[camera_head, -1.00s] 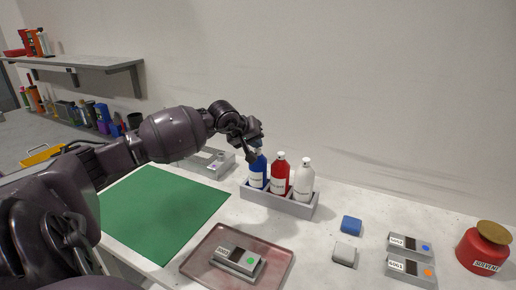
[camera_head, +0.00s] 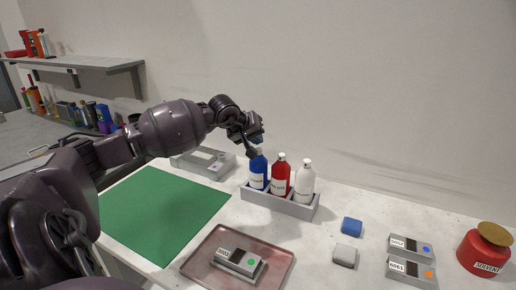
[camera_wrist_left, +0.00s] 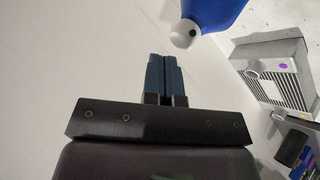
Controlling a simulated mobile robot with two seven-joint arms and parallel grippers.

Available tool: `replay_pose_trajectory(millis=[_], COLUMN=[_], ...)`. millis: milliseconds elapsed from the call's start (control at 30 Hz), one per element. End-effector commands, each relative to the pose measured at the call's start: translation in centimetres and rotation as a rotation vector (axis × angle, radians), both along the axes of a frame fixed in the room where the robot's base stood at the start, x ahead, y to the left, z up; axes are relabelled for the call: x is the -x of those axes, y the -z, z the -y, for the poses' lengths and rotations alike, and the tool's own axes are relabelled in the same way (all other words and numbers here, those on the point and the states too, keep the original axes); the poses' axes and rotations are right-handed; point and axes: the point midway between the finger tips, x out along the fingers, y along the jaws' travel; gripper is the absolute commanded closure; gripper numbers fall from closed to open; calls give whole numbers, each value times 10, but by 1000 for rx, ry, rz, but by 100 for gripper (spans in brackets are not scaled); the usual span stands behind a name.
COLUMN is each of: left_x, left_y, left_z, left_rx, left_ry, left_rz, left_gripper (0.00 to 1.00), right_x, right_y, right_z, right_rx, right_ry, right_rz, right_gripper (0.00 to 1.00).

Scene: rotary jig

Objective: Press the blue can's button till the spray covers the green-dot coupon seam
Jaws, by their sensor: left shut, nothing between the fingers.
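The blue can (camera_head: 258,174) stands upright at the left end of a grey rack (camera_head: 281,203). My left gripper (camera_head: 257,146) is at the top of this can, and its fingers are shut and empty. In the left wrist view the shut fingertips (camera_wrist_left: 165,62) lie beside the can's white cap (camera_wrist_left: 184,34), with a visible gap between them in the picture. The blue body (camera_wrist_left: 214,10) is cut off by the top edge. The green-dot coupon (camera_head: 237,264) lies on a reddish tray (camera_head: 204,262) at the front. I cannot make out spray on its seam.
A red can (camera_head: 280,178) and a white can (camera_head: 304,184) share the rack. A green mat (camera_head: 165,210) lies left. Blue (camera_head: 352,225) and grey (camera_head: 345,254) blocks, two other coupons (camera_head: 410,256) and a red solvent pot (camera_head: 484,252) stand right.

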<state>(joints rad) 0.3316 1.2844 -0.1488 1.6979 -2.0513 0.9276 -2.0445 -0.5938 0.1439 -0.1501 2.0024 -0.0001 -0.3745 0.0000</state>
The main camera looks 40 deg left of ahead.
Motion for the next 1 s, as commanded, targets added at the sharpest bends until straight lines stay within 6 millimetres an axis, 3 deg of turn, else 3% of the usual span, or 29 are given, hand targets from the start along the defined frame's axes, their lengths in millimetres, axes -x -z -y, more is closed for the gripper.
replay_pose_trajectory(millis=[500, 1000], left_x=[0, 0], left_y=[-44, -47], left_z=[0, 0], left_rx=[-1, 0], left_ry=[0, -1], left_rz=[4, 2], left_gripper=[100, 100], right_x=[-5, -3], right_y=[-15, -15], right_z=[0, 0], right_rx=[0, 0], right_ry=[-1, 1], right_rz=[18, 15], right_gripper=[12, 12])
